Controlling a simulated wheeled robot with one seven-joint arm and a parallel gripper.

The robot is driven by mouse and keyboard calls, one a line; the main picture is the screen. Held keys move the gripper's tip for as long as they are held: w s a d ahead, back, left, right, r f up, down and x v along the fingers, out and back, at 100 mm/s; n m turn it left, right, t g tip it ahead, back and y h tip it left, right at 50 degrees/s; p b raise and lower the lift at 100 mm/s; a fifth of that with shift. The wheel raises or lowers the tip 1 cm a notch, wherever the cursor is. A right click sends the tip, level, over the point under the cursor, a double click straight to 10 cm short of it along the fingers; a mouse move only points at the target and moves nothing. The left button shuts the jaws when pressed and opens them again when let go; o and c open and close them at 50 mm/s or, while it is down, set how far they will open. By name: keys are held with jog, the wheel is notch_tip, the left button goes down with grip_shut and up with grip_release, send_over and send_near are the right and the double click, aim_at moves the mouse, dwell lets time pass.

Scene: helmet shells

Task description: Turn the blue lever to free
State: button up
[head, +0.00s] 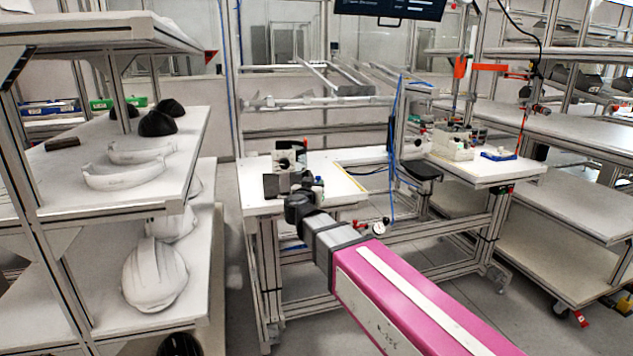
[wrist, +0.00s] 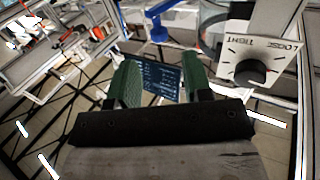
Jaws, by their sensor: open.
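A blue bar-like part (wrist: 158,32), which looks like the lever, shows at the top of the wrist view, beyond my fingertips and apart from them. A small blue spot (head: 319,181) shows beside my gripper in the head view; I cannot tell if it is the same part. Any "free" marking is not readable. My gripper (wrist: 160,78) has two green fingers spread apart, with nothing held between them. In the head view the end of my arm is over the left bench, and my fingers are hard to make out.
A white fixture (wrist: 248,62) with a dark knob and upside-down "TIGHT" lettering is close right of my fingers. The left bench (head: 345,188) has a clear right part. Shelves (head: 190,140) with white helmet shells (head: 155,275) stand left.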

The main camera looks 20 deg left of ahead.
jog(key=shift+s, duration=1.75)
